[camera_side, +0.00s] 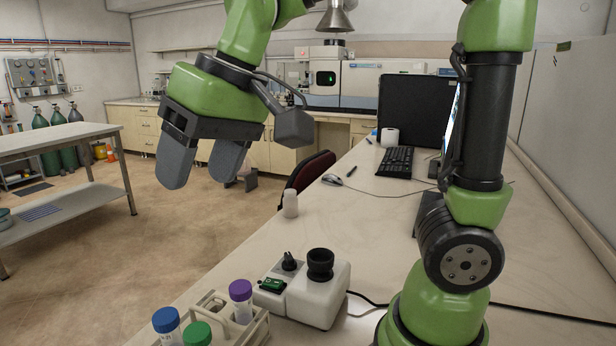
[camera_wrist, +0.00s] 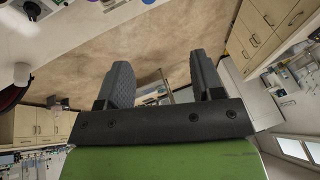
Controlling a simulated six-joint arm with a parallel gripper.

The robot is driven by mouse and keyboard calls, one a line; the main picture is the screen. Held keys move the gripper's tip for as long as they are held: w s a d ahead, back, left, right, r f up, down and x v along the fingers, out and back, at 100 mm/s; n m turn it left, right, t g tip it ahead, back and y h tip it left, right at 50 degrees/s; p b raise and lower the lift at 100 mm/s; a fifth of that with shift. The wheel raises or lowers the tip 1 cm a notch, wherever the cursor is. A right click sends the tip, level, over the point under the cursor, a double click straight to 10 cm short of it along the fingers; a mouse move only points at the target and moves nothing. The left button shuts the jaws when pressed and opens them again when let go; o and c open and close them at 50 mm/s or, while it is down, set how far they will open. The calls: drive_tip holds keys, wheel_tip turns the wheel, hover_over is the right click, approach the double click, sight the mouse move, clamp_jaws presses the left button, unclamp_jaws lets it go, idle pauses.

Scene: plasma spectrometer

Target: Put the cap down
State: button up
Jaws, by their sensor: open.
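My gripper (camera_side: 197,172) is open and empty, raised high at the left of the bench in the side view, over the floor side. Its two fingers also show in the wrist view (camera_wrist: 161,75), apart with only floor and furniture behind them. Tubes with a blue cap (camera_side: 166,320), a green cap (camera_side: 197,334) and a purple cap (camera_side: 240,290) stand in a pale rack (camera_side: 262,326) at the bottom of the side view, well below my gripper. I see no loose cap in either view; the rack is partly cut off by the frame edge.
A white mixer with a black cup (camera_side: 320,285) stands right of the rack. A small white bottle (camera_side: 290,204) stands near the bench edge. The mid bench (camera_side: 370,225) is clear.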

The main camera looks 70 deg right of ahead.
drive_tip(key=s+d+f+m+t, duration=0.1)
drive_tip(key=s+d, duration=0.4)
drive_tip(key=s, duration=0.6)
drive_tip(key=shift+s+f+m+t, duration=0.2)
drive_tip(key=shift+f+m+t, duration=0.15)
drive_tip(key=shift+m+t, duration=0.55)
drive_tip(key=shift+d, duration=0.1)
